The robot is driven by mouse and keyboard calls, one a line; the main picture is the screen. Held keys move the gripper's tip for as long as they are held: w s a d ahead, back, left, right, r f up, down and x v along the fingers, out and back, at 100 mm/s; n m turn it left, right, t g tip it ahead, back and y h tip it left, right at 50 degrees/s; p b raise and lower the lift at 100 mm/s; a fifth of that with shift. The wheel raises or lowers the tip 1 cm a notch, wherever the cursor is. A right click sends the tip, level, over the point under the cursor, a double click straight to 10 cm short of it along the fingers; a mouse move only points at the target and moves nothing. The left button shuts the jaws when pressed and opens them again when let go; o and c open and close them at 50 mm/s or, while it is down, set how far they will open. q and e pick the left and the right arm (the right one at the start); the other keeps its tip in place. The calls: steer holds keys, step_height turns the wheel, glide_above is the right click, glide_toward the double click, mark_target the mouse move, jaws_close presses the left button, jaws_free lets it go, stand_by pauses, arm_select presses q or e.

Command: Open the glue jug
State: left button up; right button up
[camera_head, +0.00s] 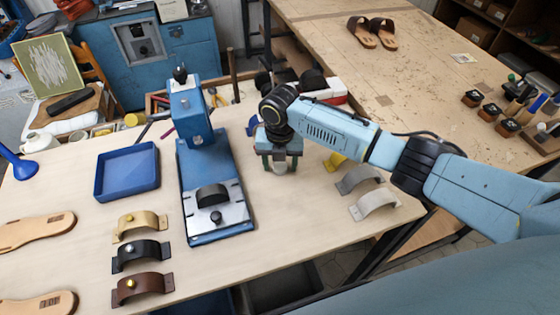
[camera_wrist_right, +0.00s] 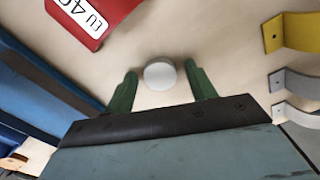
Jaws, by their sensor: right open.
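My right gripper (camera_head: 281,165) points down over the bench, left of the grey straps. Its green fingers (camera_wrist_right: 160,88) are open, one on each side of a small white round thing (camera_wrist_right: 160,75), with a gap on both sides. In the head view this pale thing (camera_head: 281,169) shows low between the fingers. I cannot tell whether it is the glue jug's cap or a separate piece. A red container (camera_wrist_right: 100,12) with a white label reading "LU 40" is cut off at the top left of the wrist view; it may be the glue jug. My left gripper is not in view.
A blue press (camera_head: 217,225) stands left of my right gripper. A yellow strap (camera_head: 335,161) and grey straps (camera_head: 373,204) lie to its right. A blue tray (camera_head: 127,172) lies further left. Sandals (camera_head: 371,31) rest on the back table. Bare bench lies in front of the gripper.

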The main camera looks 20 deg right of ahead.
mark_target(280, 166)
step_height(280, 166, up, 12)
steer(key=shift+r, duration=0.15)
stand_by(0.3)
